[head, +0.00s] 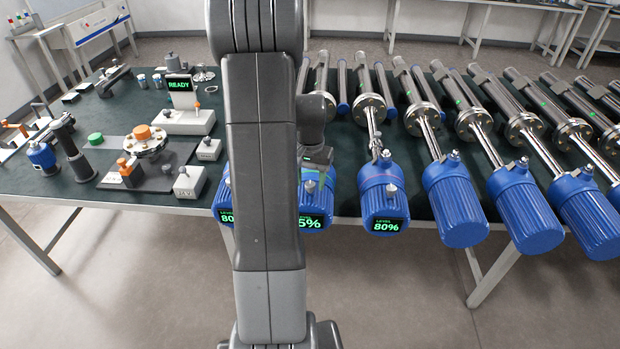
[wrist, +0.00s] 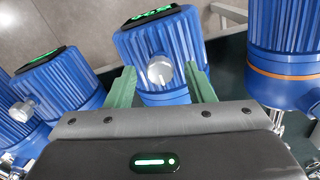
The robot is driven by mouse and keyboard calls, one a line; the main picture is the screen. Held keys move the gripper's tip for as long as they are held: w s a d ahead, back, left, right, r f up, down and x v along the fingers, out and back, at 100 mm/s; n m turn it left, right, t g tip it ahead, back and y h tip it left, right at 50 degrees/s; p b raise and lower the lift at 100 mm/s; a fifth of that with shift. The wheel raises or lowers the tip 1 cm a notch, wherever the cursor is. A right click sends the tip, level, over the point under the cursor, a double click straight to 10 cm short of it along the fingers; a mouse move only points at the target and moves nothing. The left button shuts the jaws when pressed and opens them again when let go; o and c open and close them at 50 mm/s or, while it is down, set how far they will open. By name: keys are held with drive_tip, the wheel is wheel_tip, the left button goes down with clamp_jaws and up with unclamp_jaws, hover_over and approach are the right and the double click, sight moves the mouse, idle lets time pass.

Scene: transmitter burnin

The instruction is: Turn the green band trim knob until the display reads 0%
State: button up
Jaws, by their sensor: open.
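In the wrist view a blue ribbed transmitter housing (wrist: 145,48) sits ahead of my gripper (wrist: 158,75). Its silver trim knob (wrist: 160,70) lies between the two green fingers, which are open and stand apart on either side of it. I cannot see a green band on the housing.
A neighbouring blue transmitter (head: 383,195) reads 80%, and another display (head: 226,216) at left reads 80%. Several more transmitters line the right. An orange-banded housing (wrist: 284,77) stands close in the wrist view. A test bench with a READY display (head: 179,85) is at left.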

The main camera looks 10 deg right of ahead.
drive_tip(key=shift+c, duration=0.5)
drive_tip(key=c, duration=0.9)
drive_tip(key=shift+n+b, duration=0.75)
drive_tip(key=shift+n, duration=2.15)
drive_tip(key=o, duration=1)
